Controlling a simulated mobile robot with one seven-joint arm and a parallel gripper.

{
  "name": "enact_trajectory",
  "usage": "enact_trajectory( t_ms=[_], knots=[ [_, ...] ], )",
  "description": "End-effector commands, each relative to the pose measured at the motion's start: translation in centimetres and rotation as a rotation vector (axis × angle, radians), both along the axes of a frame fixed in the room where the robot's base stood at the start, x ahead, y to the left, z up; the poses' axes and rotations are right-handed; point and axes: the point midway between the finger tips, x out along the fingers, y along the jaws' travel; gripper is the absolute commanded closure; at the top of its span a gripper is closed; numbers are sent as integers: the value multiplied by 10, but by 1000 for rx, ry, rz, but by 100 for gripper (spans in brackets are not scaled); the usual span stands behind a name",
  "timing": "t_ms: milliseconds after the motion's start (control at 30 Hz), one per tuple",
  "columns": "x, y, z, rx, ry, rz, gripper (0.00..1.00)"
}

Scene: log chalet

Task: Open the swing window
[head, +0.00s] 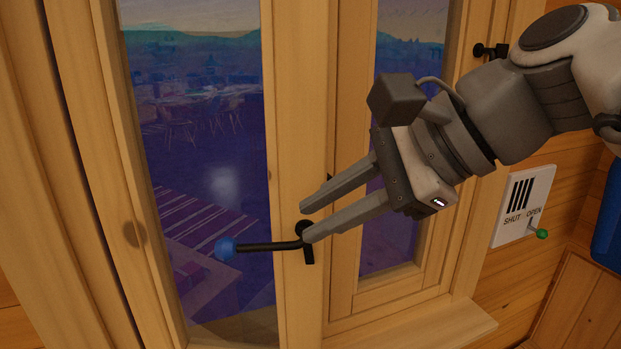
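The swing window has wooden frames around tall glass panes, with a wide left leaf (296,120) and a narrower right one (345,150). Both look closed. A black lever handle (268,246) with a blue knob (226,250) is mounted on the left leaf's right stile. The lever lies about level, its knob to the left. My gripper (307,221) reaches in from the upper right, its two fingers apart. The fingertips are close to the handle's pivot end and partly overlap it in the picture. I cannot tell whether they touch it. Nothing shows held between the fingers.
A second black handle (490,51) is on the frame at the upper right. A white plate (522,207) marked SHUT and OPEN, with a green-knobbed lever (541,233), is on the right wall. A wooden sill (420,328) juts out below. A blue object (608,215) stands at the right edge.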

Motion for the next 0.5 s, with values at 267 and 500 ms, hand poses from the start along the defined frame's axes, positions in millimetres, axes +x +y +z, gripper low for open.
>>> enact_trajectory(
  t_ms=[267, 500],
  knots=[
    [-18, -33, 33, 0, -1, 1, 74],
    [-23, -41, 39, -2, 2, 2, 74]
  ],
)
